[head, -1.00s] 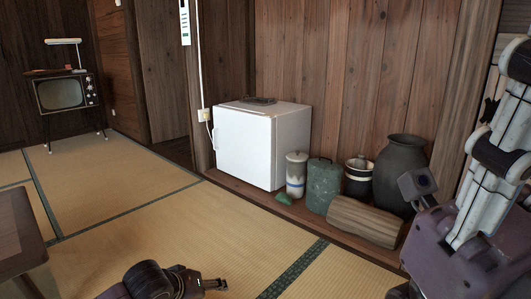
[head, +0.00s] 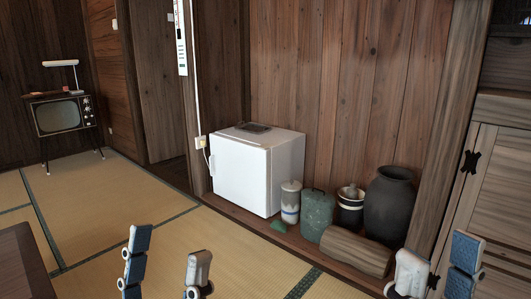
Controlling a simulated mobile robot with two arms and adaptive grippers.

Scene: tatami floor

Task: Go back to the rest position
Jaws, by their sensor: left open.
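My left gripper (head: 168,256) rises at the bottom edge, left of the middle. Its two fingers, one blue-padded and one white, point up and stand apart with nothing between them. My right gripper (head: 437,258) is at the bottom right, fingers up and apart, also empty. Its fingers overlap the picture of the cabinet and wooden ledge. The wrists and arms of both are below the picture.
A white fridge (head: 238,176) stands by the wooden wall. A white canister (head: 290,203), green can (head: 313,216), dark pot (head: 349,212), large jar (head: 388,207) and log (head: 355,250) sit beside it. A dark table (head: 20,262) is at lower left. Tatami (head: 125,205) lies open between.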

